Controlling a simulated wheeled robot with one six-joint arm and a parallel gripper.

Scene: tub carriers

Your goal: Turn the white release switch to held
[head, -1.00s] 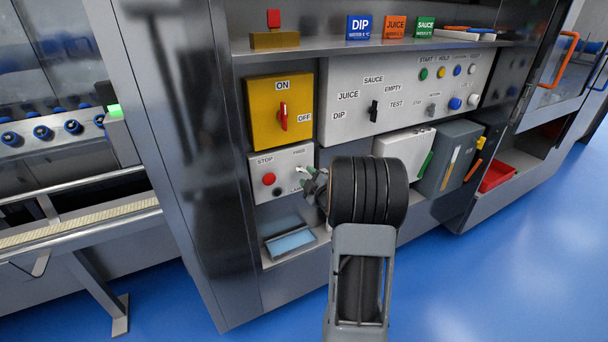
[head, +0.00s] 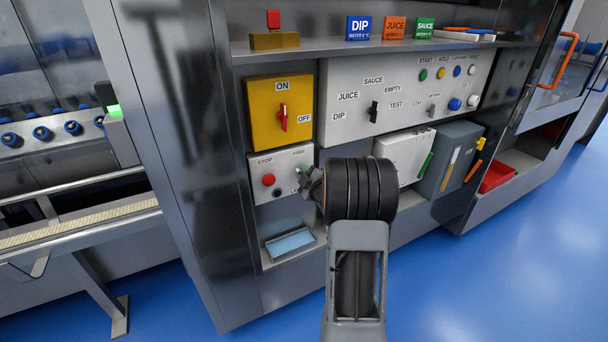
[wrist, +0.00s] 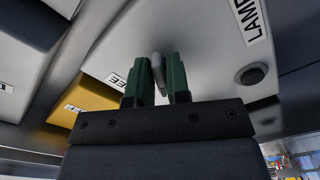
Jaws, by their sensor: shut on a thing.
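The white release switch is on the small grey panel (head: 262,192), right of the red stop button (head: 268,180) and below the FREE label (head: 298,153). In the head view my gripper (head: 306,180) covers it. In the wrist view the switch lever (wrist: 158,70) shows as a pale grey piece between the two green fingers of my gripper (wrist: 161,80). The fingers are shut on it. A part of the FREE label (wrist: 115,82) shows to the left of the fingers. I cannot tell which label the lever points to.
A black round part (wrist: 250,75) sits right of the fingers, near the LAMP label (wrist: 252,20). Above the panel is the yellow box with a red ON/OFF handle (head: 283,117). A white box (head: 404,155) stands right of my arm. A pale blue tray (head: 290,243) is below.

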